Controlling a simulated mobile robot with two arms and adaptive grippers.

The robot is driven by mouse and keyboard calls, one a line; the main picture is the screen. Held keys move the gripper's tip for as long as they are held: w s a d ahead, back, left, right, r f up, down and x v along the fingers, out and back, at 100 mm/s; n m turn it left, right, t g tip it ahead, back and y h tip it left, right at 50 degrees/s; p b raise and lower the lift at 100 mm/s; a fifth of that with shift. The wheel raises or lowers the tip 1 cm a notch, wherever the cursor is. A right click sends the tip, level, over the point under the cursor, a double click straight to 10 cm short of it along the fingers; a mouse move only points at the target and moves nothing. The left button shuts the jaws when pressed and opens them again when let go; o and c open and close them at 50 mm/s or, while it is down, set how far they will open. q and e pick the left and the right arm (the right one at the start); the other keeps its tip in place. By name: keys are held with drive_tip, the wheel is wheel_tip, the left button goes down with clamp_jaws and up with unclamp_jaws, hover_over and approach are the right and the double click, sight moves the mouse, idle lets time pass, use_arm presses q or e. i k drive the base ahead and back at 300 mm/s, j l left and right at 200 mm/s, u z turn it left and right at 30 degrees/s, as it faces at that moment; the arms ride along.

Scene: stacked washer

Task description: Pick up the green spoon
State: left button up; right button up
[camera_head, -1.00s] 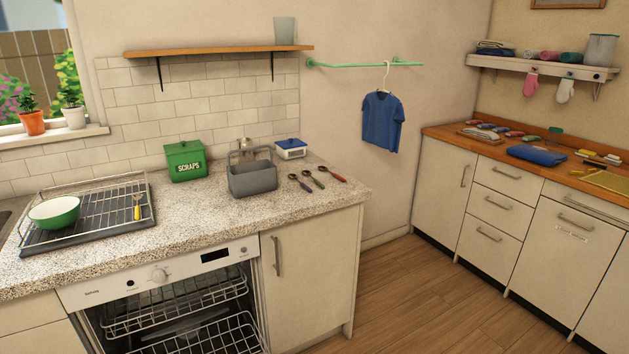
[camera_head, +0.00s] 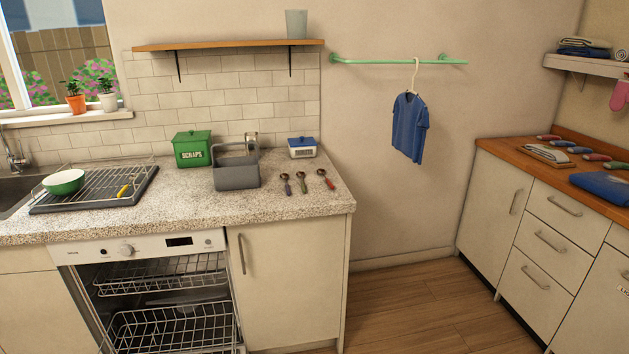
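Three spoons with dark bowls lie side by side on the speckled counter (camera_head: 270,207), right of the grey caddy (camera_head: 237,172). The right spoon (camera_head: 326,179) has a red handle. The middle spoon (camera_head: 303,183) looks greenish at its handle, but it is small and I cannot be sure. The left spoon (camera_head: 287,184) has a dark bluish or purple handle. Neither of my grippers is in view.
A drying rack (camera_head: 110,195) holds a green bowl (camera_head: 64,182). The dishwasher (camera_head: 165,295) below stands open. Wooden floor (camera_head: 420,315) at right is clear.

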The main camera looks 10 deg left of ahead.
sight(301, 174)
drive_tip(key=i+l+u, duration=0.2)
drive_tip(key=i+l, duration=0.15)
drive_tip(key=l, duration=0.25)
drive_tip(key=i+l+u, duration=0.1)
drive_tip(key=l, duration=0.25)
drive_tip(key=i+l+u, duration=0.15)
drive_tip(key=i+l, duration=0.1)
drive_tip(key=l, duration=0.05)
